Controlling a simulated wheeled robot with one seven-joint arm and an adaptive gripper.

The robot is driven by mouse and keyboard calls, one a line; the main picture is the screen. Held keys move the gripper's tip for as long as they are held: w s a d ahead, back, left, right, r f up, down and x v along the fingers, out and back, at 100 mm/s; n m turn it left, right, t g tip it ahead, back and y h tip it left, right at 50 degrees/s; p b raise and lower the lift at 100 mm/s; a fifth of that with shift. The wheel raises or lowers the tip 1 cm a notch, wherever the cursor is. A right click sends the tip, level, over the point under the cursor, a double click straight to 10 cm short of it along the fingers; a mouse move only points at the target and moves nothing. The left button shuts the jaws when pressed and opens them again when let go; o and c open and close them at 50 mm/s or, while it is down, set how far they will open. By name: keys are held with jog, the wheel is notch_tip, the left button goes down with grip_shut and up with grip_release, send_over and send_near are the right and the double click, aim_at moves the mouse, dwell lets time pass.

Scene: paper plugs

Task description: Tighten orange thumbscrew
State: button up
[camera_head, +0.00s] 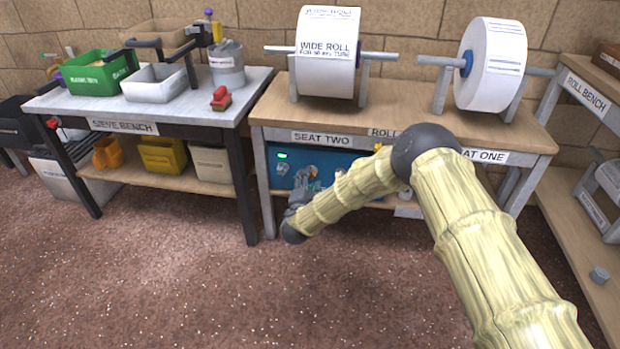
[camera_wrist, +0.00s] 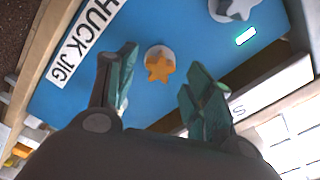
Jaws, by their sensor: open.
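The orange thumbscrew (camera_wrist: 159,66) shows in the wrist view as a star-shaped knob on a pale round base. It sits on a blue panel (camera_wrist: 75,85) that carries a "CHUCK JIG" label. My gripper (camera_wrist: 165,85) is open, with one finger to each side of the thumbscrew in that view and nothing between them. I cannot tell how far the fingertips are from it. In the head view the blue unit (camera_head: 283,170) stands under the roll bench, and my arm hides part of it.
A grey star-shaped knob (camera_wrist: 236,8) and a lit green indicator (camera_wrist: 246,36) are on the same blue panel. The bench top (camera_head: 400,105) with paper rolls is above the unit. The sieve bench (camera_head: 140,112) stands to the left. The floor in front is clear.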

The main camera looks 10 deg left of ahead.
jog(key=shift+w+b, duration=0.4)
jog(key=shift+w, duration=0.65)
jog(key=c, duration=1)
grip_shut()
jog(key=shift+m+b, duration=0.5)
jog(key=shift+m, duration=1.2)
